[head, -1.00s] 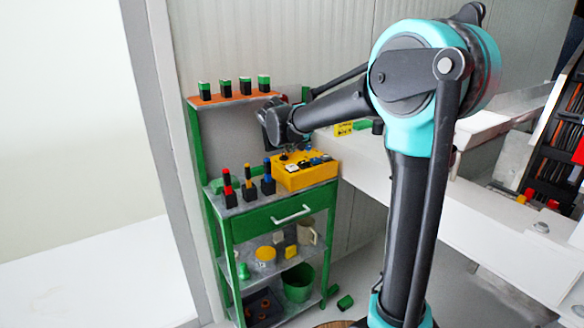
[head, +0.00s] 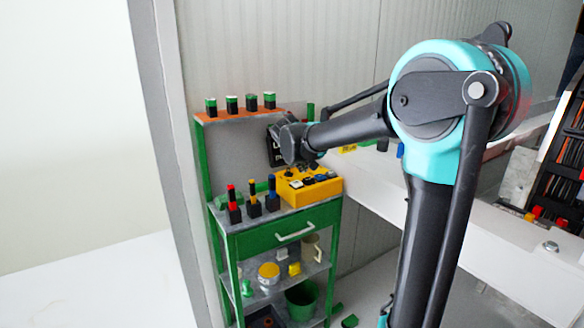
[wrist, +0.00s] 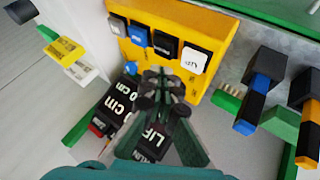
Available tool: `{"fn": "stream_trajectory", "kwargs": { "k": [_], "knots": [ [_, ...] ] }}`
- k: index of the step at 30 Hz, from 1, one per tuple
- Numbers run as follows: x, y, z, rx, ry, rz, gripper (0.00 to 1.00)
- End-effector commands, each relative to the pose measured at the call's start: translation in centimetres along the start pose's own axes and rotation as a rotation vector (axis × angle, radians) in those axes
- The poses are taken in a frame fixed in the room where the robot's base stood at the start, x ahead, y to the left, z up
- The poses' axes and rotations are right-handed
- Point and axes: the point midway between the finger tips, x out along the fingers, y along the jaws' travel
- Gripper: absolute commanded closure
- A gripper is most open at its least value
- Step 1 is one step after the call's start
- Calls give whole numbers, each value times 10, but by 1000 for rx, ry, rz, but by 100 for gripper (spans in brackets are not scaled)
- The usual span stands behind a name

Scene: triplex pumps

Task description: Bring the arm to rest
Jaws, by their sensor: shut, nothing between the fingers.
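My arm (head: 440,100) reaches from the right, with its teal elbow high and its dark forearm pointing left toward a green cart. The wrist end hangs close above a yellow box (head: 296,196) on the cart's top; the yellow box also shows in the wrist view (wrist: 185,22). My gripper (wrist: 158,76) appears in the wrist view with its fingers together and nothing between them. It is in front of the yellow box's face in that view. In the head view the fingertips are mostly hidden by the wrist, so I cannot tell whether they touch anything.
The green cart (head: 272,240) holds several colored-handled tools (head: 252,200) left of the yellow box. Black-and-green pieces (head: 231,103) line its orange upper shelf. Dark blocks with white lettering (wrist: 118,100) lie near my fingers. A white bench (head: 378,185) stands right of the cart.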

Motion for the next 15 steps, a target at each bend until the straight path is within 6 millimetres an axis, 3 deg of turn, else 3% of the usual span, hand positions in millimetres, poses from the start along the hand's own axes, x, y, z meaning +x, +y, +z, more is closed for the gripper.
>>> {"fn": "stream_trajectory", "kwargs": {
  "k": [3, 8, 12, 15],
  "knots": [
    [3, 11, 72, 75, -64, -37, 100],
    [0, 8, 184, 195, -155, -111, 100],
    [-10, -10, 278, 302, -221, -182, 100],
    [-20, -29, 334, 370, -255, -231, 100]
  ]
}}
